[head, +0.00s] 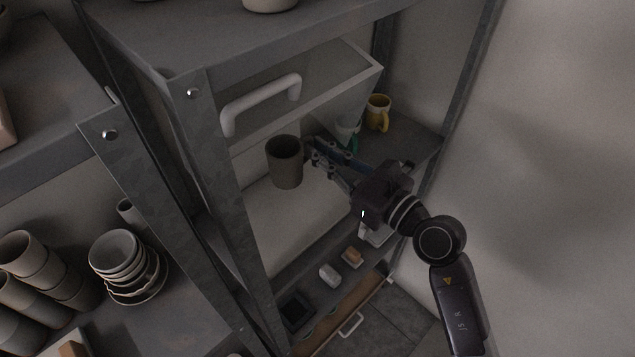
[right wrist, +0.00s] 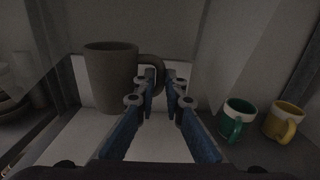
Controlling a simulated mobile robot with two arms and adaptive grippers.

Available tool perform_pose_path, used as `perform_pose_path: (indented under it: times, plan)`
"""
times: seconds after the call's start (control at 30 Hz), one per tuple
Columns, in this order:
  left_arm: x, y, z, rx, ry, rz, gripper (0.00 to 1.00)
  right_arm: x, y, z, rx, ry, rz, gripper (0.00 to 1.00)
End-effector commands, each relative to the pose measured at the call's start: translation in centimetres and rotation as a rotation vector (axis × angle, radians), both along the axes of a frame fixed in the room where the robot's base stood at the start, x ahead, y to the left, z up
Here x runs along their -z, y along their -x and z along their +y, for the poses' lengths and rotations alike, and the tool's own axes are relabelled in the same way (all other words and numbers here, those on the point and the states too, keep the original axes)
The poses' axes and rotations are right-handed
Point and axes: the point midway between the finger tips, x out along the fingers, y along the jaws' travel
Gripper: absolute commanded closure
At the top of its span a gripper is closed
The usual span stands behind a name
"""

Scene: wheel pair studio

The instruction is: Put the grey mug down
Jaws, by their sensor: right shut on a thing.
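The grey mug (head: 285,162) is upright inside a white box-like compartment on the shelf, over its pale floor. In the right wrist view the grey mug (right wrist: 111,76) stands at the left, its handle pointing right. My right gripper (head: 310,147) reaches in from the right and is shut on the mug's handle. In the right wrist view its blue-padded fingers (right wrist: 160,84) meet at the handle. I cannot tell whether the mug's base touches the floor below it. My left gripper is not in view.
A green-and-white mug (head: 347,131) and a yellow mug (head: 378,112) stand on the shelf right of the compartment. A white handle (head: 262,103) sticks out above it. Metal posts (head: 218,187) stand at the left. Stacked bowls (head: 117,262) and cups are at lower left.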

Motion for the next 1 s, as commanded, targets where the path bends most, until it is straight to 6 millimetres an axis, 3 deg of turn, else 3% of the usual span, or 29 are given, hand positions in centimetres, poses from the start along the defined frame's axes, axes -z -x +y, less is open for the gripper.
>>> perform_pose_path:
  times: [0.1,0.37,0.57,1.0]
  plan:
    - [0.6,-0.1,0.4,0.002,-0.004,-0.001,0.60,2.8,0.0,0.0,0.001,-0.001,0.001,1.00]
    - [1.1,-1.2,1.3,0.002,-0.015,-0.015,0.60,5.2,0.0,0.0,0.001,-0.004,-0.001,1.00]
    - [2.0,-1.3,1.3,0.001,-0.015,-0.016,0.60,8.3,0.0,0.0,0.001,-0.003,0.000,1.00]
    - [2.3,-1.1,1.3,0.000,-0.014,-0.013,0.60,9.1,0.0,0.0,0.001,-0.003,-0.003,1.00]
